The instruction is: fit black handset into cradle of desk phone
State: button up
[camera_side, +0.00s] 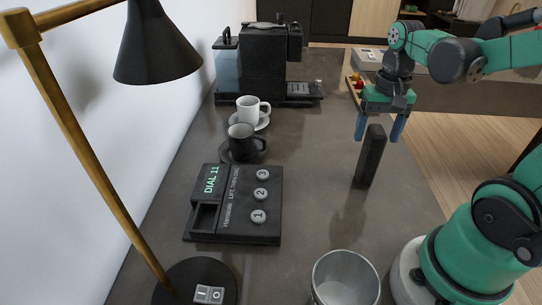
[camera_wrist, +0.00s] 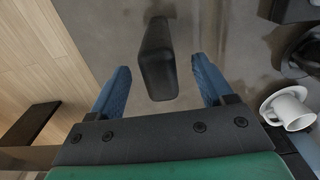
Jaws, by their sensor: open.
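The black handset (camera_side: 371,158) stands upright on the counter in the side view, at the right of the phone. In the wrist view the handset (camera_wrist: 157,60) lies between and a little beyond the two blue fingers. The gripper also shows in the wrist view (camera_wrist: 160,82). The desk phone (camera_side: 236,205) lies on the counter with "DIAL 11" on its display, several numbered buttons and an empty cradle recess (camera_side: 204,218) at its left.
A black cup (camera_side: 242,142) and a white cup (camera_side: 249,109) on saucers stand behind the phone. A coffee machine (camera_side: 265,60) is at the back. A metal bin (camera_side: 345,280) and a lamp (camera_side: 120,150) are in front. Counter between phone and handset is clear.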

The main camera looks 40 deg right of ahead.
jog(key=shift+f, duration=1.25)
grip_shut()
dwell(0.6)
